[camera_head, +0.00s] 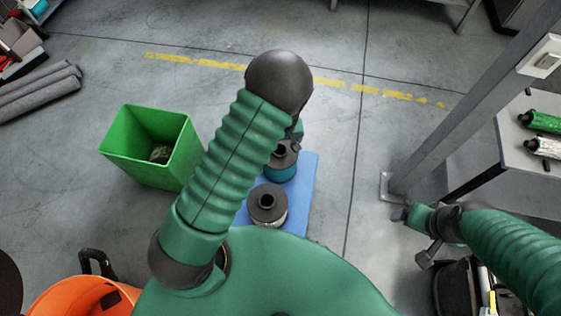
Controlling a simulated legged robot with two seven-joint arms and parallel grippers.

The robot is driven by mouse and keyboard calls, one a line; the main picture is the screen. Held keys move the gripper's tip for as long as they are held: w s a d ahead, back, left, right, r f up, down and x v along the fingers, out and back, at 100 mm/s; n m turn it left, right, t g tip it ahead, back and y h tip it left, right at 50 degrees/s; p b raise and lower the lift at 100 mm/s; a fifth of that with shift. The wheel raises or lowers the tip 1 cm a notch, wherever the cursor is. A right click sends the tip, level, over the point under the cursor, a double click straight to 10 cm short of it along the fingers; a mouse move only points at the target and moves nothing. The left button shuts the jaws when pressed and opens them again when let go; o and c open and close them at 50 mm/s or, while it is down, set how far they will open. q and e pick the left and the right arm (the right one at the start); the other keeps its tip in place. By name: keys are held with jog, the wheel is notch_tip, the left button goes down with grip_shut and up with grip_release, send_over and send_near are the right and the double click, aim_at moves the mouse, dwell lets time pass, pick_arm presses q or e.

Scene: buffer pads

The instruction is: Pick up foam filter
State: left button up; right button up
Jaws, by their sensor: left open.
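Two round filters with black tops and a central hole stand on a blue pad (305,185). The nearer filter (267,204) has a pale side. The farther filter (280,165) has a teal side and is partly hidden by my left arm. I cannot tell which of them is the foam filter. My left gripper (294,143) is open, mostly hidden behind my arm, close to the farther filter; contact cannot be made out. My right gripper (411,238) is at the right, its fingers spread and empty, well away from the filters.
A green bin (188,158) with a dark item inside stands left of the pad. An orange bin (62,297) is at the lower left. A grey post (455,110) and a table (515,145) with green and white tubes are at the right. The floor beyond the pad is clear.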

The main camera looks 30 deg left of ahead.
aim_at(280, 159)
pick_arm(q)
notch_tip(280, 159, down, 9)
jog(key=w+a+b, duration=0.2)
jog(key=shift+r+b, duration=0.2)
jog(key=shift+b, duration=0.15)
jog(key=shift+s+r, duration=0.1)
jog(key=shift+c, duration=0.7)
grip_shut()
